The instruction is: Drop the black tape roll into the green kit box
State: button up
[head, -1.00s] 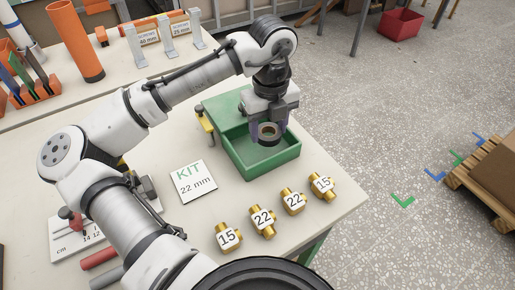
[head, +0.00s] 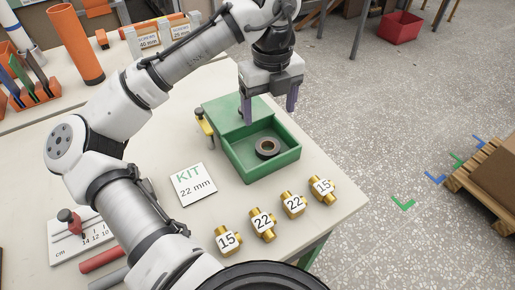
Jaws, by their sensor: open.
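The black tape roll (head: 267,148) lies flat on the floor of the green kit box (head: 249,173), toward its right side. Its brown inner core shows from above. The box stands on the table near its right edge, with a raised green section at the back left. My gripper (head: 268,112) is above the box, fingers pointing down, open and empty. Its two purple-grey fingers are apart and clear of the roll. The left finger hides a little of the box's raised section.
A white KIT 22 mm card (head: 194,185) lies left of the box. Several brass fittings with number labels (head: 263,222) stand in front of it. An orange tube (head: 76,45) stands at the back left. Bare table lies between the card and the fittings.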

notch_tip(320, 180, up, 7)
dwell(0.3)
dwell(0.4)
